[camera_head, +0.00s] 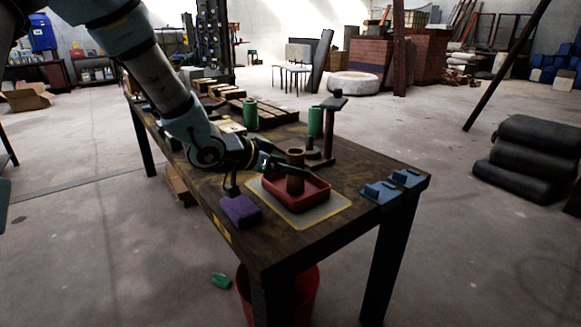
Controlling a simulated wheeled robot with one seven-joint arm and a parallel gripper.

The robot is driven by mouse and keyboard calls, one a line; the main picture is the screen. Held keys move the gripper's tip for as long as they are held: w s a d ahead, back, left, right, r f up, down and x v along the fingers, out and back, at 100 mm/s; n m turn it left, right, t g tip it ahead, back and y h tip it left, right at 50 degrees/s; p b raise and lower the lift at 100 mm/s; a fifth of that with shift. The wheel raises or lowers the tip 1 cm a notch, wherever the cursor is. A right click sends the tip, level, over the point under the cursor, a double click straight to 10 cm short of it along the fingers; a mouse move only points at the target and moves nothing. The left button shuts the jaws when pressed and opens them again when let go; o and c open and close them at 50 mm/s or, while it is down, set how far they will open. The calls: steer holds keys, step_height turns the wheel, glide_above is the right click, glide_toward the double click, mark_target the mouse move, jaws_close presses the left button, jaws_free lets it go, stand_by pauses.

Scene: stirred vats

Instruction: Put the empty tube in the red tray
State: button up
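The red tray (318,192) sits on a pale, yellow-edged mat on the table's near half. A brown, hollow-looking tube (295,156) stands upright at the tray, its lower part within the tray's outline. I cannot tell whether its base touches the tray floor. My gripper (290,170) is at the tube, reaching in from the left. One dark green finger crosses in front of the tube. The other finger is hidden, so its grip on the tube is unclear.
A purple block (240,211) lies left of the tray. A dark stand (331,130) and a green cylinder (315,121) are behind it. Another green cylinder (250,115) stands farther back. Blue holders (380,192) sit at the right corner. A red bin (303,292) is below the table.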

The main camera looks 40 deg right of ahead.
steer(key=shift+o, duration=0.4)
steer(key=shift+r, duration=0.2)
steer(key=shift+a+r, duration=0.15)
steer(key=shift+a, duration=0.05)
steer(key=p+v, duration=0.3)
steer(key=v, duration=0.8)
steer(key=w+a+f+n+t+y, duration=0.2)
steer(key=w+a+n+t+y, duration=0.2)
steer(key=w+a, duration=0.45)
steer(key=w+a+f+n+t+y, duration=0.1)
steer(key=w+a+n+t+y, duration=0.3)
steer(key=a, duration=0.8)
steer(key=s+a+f+n+g+y, duration=0.1)
steer(key=s+a+n+g+y, duration=0.1)
steer(key=a, duration=0.7)
steer(key=s+a+f+n+g+y, duration=0.1)
steer(key=s+a+n+g+y, duration=0.1)
steer(key=s+a+n, duration=0.5)
steer(key=shift+a+f+g, duration=0.4)
steer(key=shift+a+g, duration=0.5)
steer(key=shift+a, duration=0.05)
